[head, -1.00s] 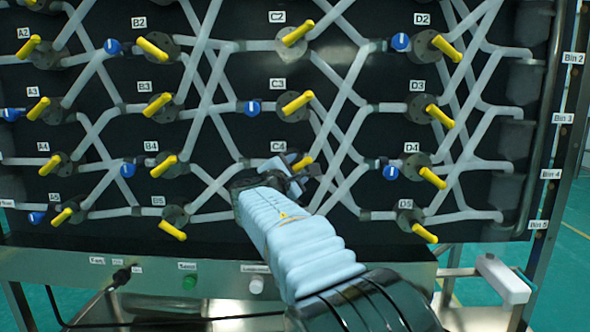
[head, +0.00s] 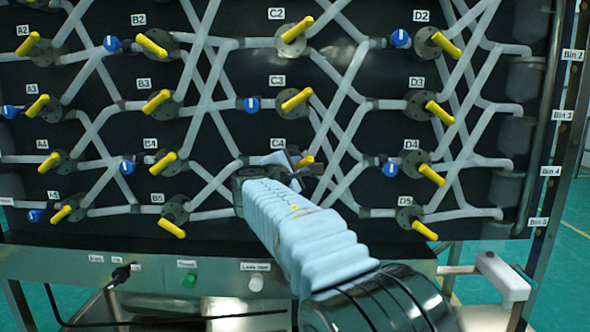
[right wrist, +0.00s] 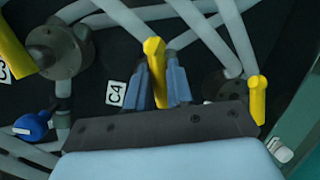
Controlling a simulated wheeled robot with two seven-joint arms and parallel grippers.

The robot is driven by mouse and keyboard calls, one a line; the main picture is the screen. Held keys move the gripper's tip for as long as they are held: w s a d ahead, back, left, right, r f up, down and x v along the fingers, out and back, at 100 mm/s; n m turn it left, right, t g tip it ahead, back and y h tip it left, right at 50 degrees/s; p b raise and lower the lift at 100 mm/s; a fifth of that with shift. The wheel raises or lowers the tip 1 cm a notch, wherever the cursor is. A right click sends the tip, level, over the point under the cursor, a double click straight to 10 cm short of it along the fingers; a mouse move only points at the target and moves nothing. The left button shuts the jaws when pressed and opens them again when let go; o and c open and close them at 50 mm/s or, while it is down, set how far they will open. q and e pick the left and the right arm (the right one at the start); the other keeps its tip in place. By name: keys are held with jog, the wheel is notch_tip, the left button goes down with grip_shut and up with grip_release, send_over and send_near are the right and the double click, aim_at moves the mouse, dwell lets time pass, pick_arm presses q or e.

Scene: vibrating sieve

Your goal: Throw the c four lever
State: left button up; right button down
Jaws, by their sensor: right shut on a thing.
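The yellow C4 lever (right wrist: 155,72) stands between the two blue-grey fingers of my right gripper (right wrist: 163,84) in the right wrist view. The gripper is shut on it. In the head view, only the tip of the C4 lever (head: 305,161) shows beside my right gripper (head: 290,162); its valve body is hidden behind the gripper. The C4 label (head: 279,144) is just above the gripper, and the label also shows left of the fingers in the right wrist view (right wrist: 116,93). My left gripper is not in view.
Other yellow levers surround it: C3 (head: 297,99) above, D4 (head: 431,174) and D5 (head: 424,230) to the right, B4 (head: 163,163) to the left. Grey pipes cross the black panel between them. Below is a ledge with a green button (head: 189,280) and a white button (head: 256,284).

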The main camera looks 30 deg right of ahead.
jog(key=shift+f+m+y+b, duration=0.3)
jog(key=shift+m+y+b, duration=0.65)
jog(key=shift+m, duration=0.65)
jog(key=shift+f+m+y+b, duration=0.3)
jog(key=shift+m+y+b, duration=0.35)
jog(key=shift+m+b, duration=0.8)
jog(key=shift+f+m+y+b, duration=0.3)
jog(key=shift+m+y+b, duration=0.55)
jog(key=shift+m, duration=0.9)
jog(key=shift+a+t, duration=0.1)
jog(key=shift+t, duration=0.2)
jog(key=shift+w+r, duration=0.1)
jog(key=c, duration=1.1)
grip_release()
jog(key=shift+o, duration=0.4)
